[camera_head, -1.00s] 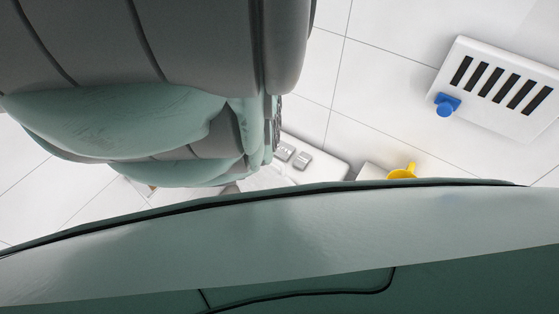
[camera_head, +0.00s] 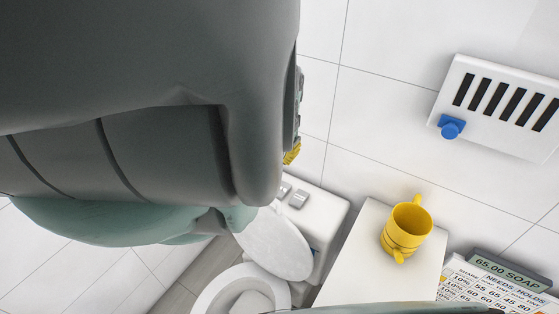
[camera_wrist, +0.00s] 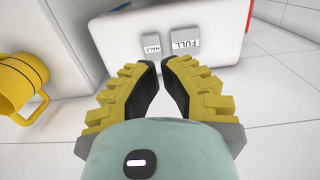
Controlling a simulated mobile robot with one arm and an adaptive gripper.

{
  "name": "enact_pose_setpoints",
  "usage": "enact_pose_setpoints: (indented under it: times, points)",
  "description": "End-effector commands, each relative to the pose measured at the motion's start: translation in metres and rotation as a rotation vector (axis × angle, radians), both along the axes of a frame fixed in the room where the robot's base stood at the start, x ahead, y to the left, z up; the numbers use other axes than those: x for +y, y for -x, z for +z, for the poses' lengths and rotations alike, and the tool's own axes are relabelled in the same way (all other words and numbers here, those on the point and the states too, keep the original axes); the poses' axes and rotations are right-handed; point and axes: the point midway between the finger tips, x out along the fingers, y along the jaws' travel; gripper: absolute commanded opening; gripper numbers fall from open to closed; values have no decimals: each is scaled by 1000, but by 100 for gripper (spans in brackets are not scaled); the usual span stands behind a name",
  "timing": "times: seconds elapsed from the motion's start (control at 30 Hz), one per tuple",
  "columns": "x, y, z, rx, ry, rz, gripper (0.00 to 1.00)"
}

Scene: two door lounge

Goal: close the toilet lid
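The white toilet shows at the bottom centre of the head view. Its lid (camera_head: 275,245) stands raised, leaning toward the tank (camera_head: 318,222). The ring-shaped seat and bowl (camera_head: 225,290) show below it, cut by the frame edge. In the wrist view the tank (camera_wrist: 110,25) lies just beyond my fingertips, with two grey flush buttons marked HALF and FULL. My gripper (camera_wrist: 160,64) has yellow ribbed fingers with black pads; the tips are almost together with nothing between them. In the head view only a bit of yellow finger (camera_head: 292,154) shows behind my arm, above the tank.
A white stand (camera_head: 355,270) right of the toilet holds a yellow mug (camera_head: 408,228); the mug shows in the wrist view (camera_wrist: 22,85). A slotted white panel with a blue knob (camera_head: 451,127) is on the wall. A price sign (camera_head: 500,280) is lower right. My arm hides the upper left.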

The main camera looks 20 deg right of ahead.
Motion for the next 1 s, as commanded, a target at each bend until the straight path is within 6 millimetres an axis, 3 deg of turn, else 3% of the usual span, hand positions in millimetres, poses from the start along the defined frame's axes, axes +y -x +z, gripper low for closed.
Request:
enact_pose_setpoints:
  times: [0.43,0.7,0.87,0.9,1.0]
  points:
    - [2,1,-29,2,-1,3,0]
    - [2,1,-58,-3,2,2,0]
    - [4,3,-89,1,-2,1,0]
    - [8,6,-76,3,-3,2,0]
    - [14,10,-76,3,-2,2,0]
